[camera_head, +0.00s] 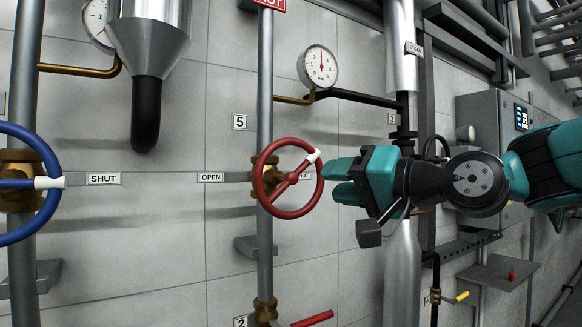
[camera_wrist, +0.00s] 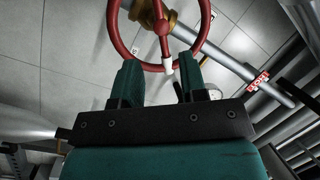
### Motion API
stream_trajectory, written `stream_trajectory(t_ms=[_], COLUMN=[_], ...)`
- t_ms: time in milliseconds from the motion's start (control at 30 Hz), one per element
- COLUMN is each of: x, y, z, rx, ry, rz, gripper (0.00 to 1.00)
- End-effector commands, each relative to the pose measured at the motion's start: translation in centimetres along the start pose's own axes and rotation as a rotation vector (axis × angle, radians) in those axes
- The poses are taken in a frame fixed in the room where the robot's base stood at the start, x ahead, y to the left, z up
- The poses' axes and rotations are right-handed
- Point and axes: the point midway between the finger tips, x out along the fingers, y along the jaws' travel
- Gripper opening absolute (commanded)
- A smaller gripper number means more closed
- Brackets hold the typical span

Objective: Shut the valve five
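Valve five is a red handwheel (camera_head: 265,196) on a brass body on a grey vertical pipe, beside the "5" plate (camera_head: 240,121). A white mark (camera_head: 313,157) sits on its rim at the upper right, on the side of the partly hidden SHUT plate (camera_head: 304,175). The OPEN plate (camera_head: 210,177) is to the left. My gripper (camera_head: 338,181) points at the wheel's right edge. In the wrist view its two fingers (camera_wrist: 159,68) are apart, with the red rim (camera_wrist: 116,37) and white mark (camera_wrist: 168,66) showing at the tips. I cannot tell whether they touch.
A blue handwheel (camera_head: 50,215) with a SHUT plate (camera_head: 103,179) is at the left. A gauge (camera_head: 319,66) and pipes are above the red wheel. A silver pipe (camera_head: 398,285) runs below my wrist, and a red lever (camera_head: 314,318) is low down.

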Motion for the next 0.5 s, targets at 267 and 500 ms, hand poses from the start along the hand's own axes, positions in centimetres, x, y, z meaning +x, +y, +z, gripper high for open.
stream_trajectory(t_ms=[267, 500], x=[6.4, 9.6], y=[-0.5, -0.2], z=[-0.2, -0.1], rx=[0.001, 0.001], ry=[-0.004, -0.001], rz=[-0.001, 0.0], gripper=[0.39, 0.39])
